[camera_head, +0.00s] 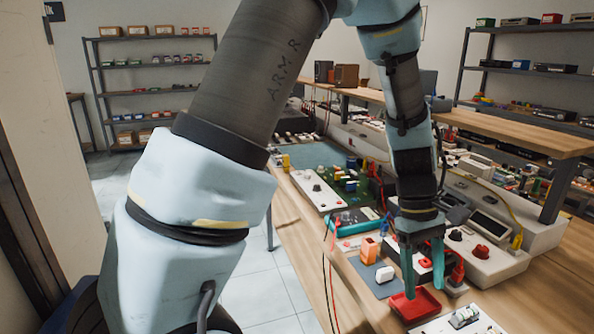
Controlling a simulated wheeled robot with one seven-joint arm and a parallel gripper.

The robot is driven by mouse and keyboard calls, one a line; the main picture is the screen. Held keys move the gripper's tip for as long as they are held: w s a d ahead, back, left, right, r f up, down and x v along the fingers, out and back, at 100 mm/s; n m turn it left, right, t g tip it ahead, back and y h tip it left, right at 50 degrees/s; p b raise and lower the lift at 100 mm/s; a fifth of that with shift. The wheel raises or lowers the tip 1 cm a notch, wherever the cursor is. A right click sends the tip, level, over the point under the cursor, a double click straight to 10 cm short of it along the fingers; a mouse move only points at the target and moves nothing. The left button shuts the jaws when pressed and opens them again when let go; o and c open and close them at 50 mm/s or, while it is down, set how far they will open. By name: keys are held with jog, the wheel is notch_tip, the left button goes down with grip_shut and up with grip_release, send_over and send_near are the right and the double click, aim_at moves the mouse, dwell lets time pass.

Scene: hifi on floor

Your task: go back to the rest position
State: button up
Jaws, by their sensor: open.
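My arm reaches from the lower left up and over to the right in the head view, bending down above the wooden workbench (335,292). My gripper (423,290) points down with its two greenish fingers apart. It is open, and nothing shows between the fingers. The fingertips are over or close to a small red tray (424,306) near the bench's front; I cannot tell whether they touch it.
A white block (385,274), an orange block (369,250) and a green circuit board (345,177) lie left of my gripper. Devices with knobs (482,252) stand to its right. A raised wooden shelf (500,130) runs behind. Floor (262,283) shows clear left of the bench.

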jog(key=w+a+r+m+t, duration=0.1)
jog(key=w+a, duration=0.4)
jog(key=a, duration=0.3)
jog(key=w+a+r+t, duration=0.2)
jog(key=w+a, duration=0.2)
jog(key=a, duration=0.3)
jog(key=w+a+r+m+t+y, duration=0.1)
jog(key=a+m+t, duration=0.1)
jog(key=a, duration=1.6)
jog(key=shift+w+r+m, duration=0.2)
jog(key=shift+r+m, duration=0.1)
jog(key=shift+m, duration=0.1)
dwell(0.5)
